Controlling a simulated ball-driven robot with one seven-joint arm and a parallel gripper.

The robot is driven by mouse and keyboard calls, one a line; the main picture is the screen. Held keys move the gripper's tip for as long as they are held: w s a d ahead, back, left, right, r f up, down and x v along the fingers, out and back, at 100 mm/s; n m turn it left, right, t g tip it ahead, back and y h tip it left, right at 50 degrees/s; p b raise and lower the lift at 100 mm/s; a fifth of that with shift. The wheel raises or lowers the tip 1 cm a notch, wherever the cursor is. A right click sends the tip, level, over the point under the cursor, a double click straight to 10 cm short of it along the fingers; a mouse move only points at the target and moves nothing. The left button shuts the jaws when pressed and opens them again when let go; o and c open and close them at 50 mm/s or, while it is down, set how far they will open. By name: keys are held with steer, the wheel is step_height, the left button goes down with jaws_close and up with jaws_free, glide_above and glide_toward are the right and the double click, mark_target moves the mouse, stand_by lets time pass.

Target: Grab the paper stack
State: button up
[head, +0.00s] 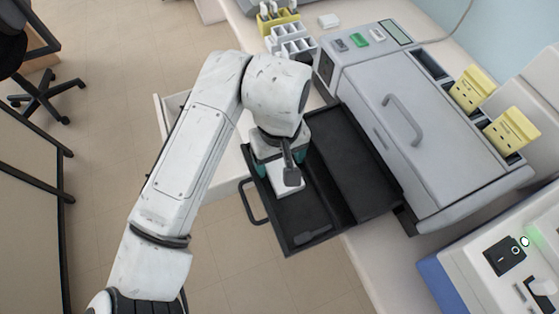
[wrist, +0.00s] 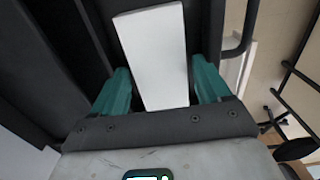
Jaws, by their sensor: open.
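The paper stack (wrist: 155,55) is a white rectangular block lying in a black open drawer tray. In the head view the paper stack (head: 287,180) shows partly, below and beside my gripper, which hides the rest. My gripper (wrist: 162,85) has two teal fingers, one on each side of the stack's near part in the wrist view. The fingers are open, with a visible gap to the stack at the left finger and a narrow one at the right. In the head view my gripper (head: 280,165) is over the tray's left compartment.
The black drawer tray (head: 345,150) has raised walls, a divider and a front handle (head: 252,202). A grey staining machine (head: 420,110) with yellow racks (head: 510,130) stands to the right. White racks (head: 290,42) stand behind. The floor at left is clear near the counter.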

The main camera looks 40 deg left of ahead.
steer(key=shift+f, duration=0.1)
steer(key=shift+c, duration=0.3)
steer(key=c, duration=0.8)
steer(key=shift+c, duration=0.2)
